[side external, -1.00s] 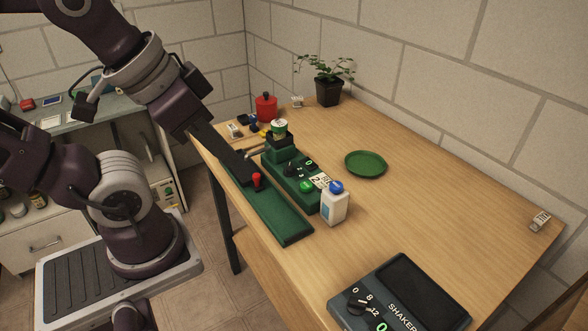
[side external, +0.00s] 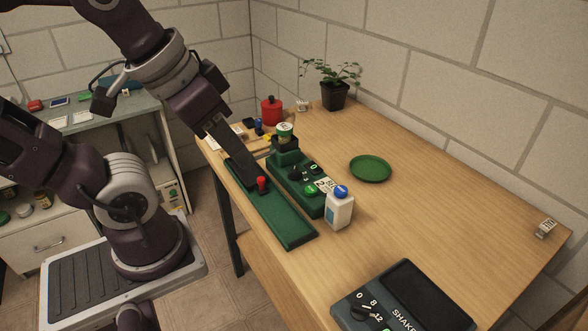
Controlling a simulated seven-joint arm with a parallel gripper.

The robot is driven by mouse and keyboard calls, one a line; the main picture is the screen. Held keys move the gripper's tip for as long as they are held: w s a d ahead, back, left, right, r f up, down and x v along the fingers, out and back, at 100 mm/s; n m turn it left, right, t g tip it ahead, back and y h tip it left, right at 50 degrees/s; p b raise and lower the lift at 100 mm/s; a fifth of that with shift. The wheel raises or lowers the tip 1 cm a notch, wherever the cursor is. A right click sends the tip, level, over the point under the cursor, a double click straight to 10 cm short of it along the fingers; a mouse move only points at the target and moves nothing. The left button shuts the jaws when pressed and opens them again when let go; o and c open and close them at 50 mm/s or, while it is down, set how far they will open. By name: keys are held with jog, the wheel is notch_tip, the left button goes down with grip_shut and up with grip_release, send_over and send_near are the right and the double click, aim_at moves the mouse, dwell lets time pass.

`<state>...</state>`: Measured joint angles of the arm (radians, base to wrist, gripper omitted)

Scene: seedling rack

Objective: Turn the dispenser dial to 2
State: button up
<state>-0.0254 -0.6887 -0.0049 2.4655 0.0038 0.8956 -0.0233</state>
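The green dispenser (side external: 310,199) stands on the wooden table, with a black dial (side external: 295,173) on its top face. The dial's pointer and numbers are too small to read. A small display (side external: 313,168) beside the dial seems to show 0, and a green button (side external: 311,190) sits nearer the front. A green-and-white can (side external: 285,133) stands on the raised back part. I cannot make out the fingertips, and no contact with the dial shows.
A white bottle with a blue cap (side external: 339,210) stands close at the dispenser's front right. A green plate (side external: 370,169) lies to the right, and a shaker (side external: 405,300) sits at the near edge. A red canister (side external: 271,110) and potted plant (side external: 334,95) stand behind. The table's right side is mostly clear.

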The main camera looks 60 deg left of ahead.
jog(key=shift+o, duration=0.8)
jog(key=w+a+n+g, duration=0.2)
jog(key=w+a+n, duration=0.1)
jog(key=w, duration=0.6)
jog(key=shift+a+f+y, duration=0.3)
jog(key=shift+a+f, duration=0.15)
jog(key=shift+a, duration=0.1)
jog(key=n+g, duration=0.3)
jog(key=n, duration=0.3)
send_over(294, 168)
notch_tip(294, 168, down, 15)
jog(key=shift+d+r, duration=0.15)
jog(key=shift+r, duration=0.05)
jog(key=shift+n+h, duration=0.3)
jog(key=shift+h, duration=0.1)
jog(key=f, duration=0.7)
jog(key=shift+a, duration=0.2)
jog(key=shift+f, duration=0.4)
grip_shut()
